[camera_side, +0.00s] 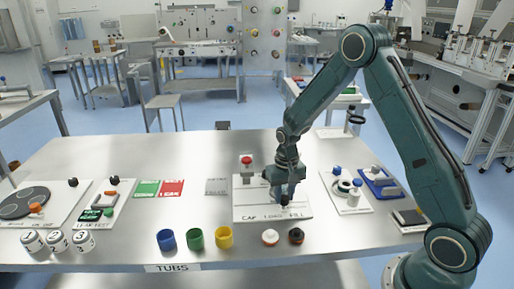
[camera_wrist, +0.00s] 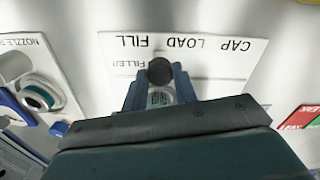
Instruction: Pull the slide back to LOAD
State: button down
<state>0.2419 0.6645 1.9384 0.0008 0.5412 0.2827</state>
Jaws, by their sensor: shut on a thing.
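The white slide board (camera_side: 245,212) lies on the steel table, lettered CAP, LOAD and FILL along its front edge. My gripper (camera_side: 285,197) is low over its right half, jaws down. In the wrist view my blue fingers stand on both sides of the slide's dark round knob (camera_wrist: 160,70), and my gripper is shut on it. The lettering on the board (camera_wrist: 215,68) reads upside down there. The knob sits between the words LOAD and FILL. The slide's body is mostly hidden by my gripper.
A red button (camera_side: 246,160) stands behind the board. Blue (camera_side: 166,240), green (camera_side: 195,238) and yellow (camera_side: 224,236) tubs stand in front, with white (camera_side: 270,237) and dark (camera_side: 296,236) capped items near. A nozzle board (camera_side: 345,191) is close on the right.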

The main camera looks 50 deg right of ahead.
jog(key=w+a, duration=0.2)
jog(key=shift+w+a, duration=0.3)
jog(key=c, duration=1.1)
grip_release()
jog(key=shift+r, duration=0.15)
notch_tip(320, 180, up, 14)
jog(key=shift+f, duration=0.2)
jog(key=shift+s, duration=0.1)
